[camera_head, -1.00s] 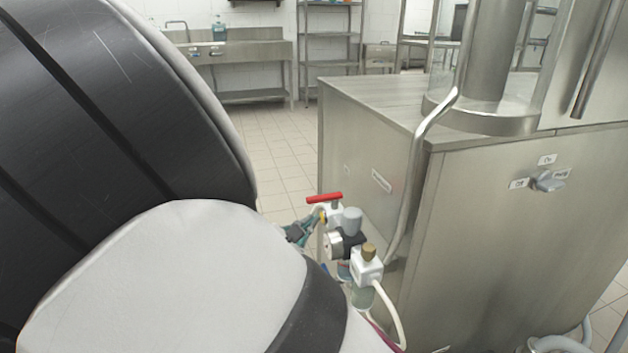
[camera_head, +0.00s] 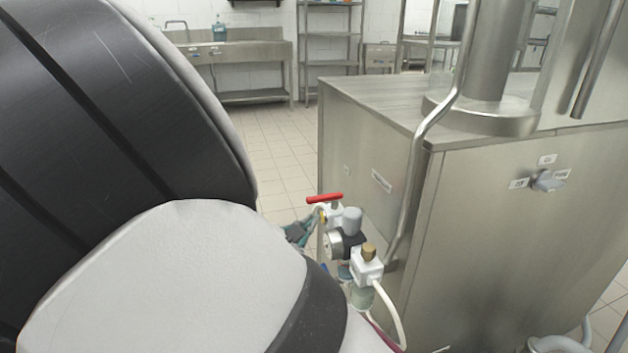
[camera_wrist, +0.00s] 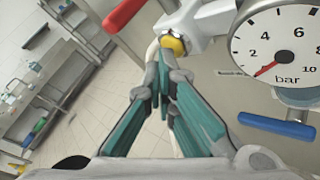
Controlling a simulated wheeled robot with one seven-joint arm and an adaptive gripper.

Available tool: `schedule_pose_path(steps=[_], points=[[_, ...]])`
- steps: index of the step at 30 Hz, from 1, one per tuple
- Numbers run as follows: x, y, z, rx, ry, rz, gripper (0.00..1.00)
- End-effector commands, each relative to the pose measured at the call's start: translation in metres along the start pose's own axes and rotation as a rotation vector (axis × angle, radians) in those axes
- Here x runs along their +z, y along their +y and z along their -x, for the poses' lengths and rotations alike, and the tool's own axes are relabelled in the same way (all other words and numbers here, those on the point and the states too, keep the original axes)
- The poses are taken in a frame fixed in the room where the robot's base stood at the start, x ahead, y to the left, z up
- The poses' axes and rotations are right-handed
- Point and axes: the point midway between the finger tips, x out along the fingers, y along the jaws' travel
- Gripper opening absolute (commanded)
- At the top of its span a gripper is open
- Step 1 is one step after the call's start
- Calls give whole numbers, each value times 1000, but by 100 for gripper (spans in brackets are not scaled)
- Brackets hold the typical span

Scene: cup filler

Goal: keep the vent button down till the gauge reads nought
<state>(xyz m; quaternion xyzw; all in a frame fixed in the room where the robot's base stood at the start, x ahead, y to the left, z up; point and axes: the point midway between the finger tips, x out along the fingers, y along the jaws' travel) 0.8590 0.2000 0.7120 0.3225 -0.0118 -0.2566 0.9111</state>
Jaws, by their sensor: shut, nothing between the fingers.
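The vent button (camera_wrist: 173,45) is a yellow dome under the white valve body (camera_wrist: 205,18) in the wrist view. The tips of my gripper (camera_wrist: 165,62) are together at the button and seem to touch it; I cannot tell how far it is pressed. Nothing is between the teal fingers. The white gauge (camera_wrist: 277,45), marked in bar, stands to the right. Its red needle points down and left, below the 2, at about the zero end of the scale. In the head view the gauge (camera_head: 333,244) is seen edge-on, and my gripper (camera_head: 306,229) is partly hidden by my arm.
A red lever (camera_head: 324,198) sits just above the valve, and a blue handle (camera_wrist: 277,125) is below the gauge. A white fitting with a brass knob (camera_head: 369,253) and hose is nearer. The steel machine (camera_head: 510,230) stands right. Tiled floor (camera_head: 285,160) is clear behind.

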Motion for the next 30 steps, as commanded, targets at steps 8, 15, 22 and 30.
schedule_pose_path(steps=[8, 15, 22, 30], points=[[1, 0, 0, -3, -4, 0, 0], [-5, 6, 8, -2, -2, 0, 0], [-9, 9, 13, -1, -1, 0, 0], [-11, 11, 15, 0, 0, 0, 0]])
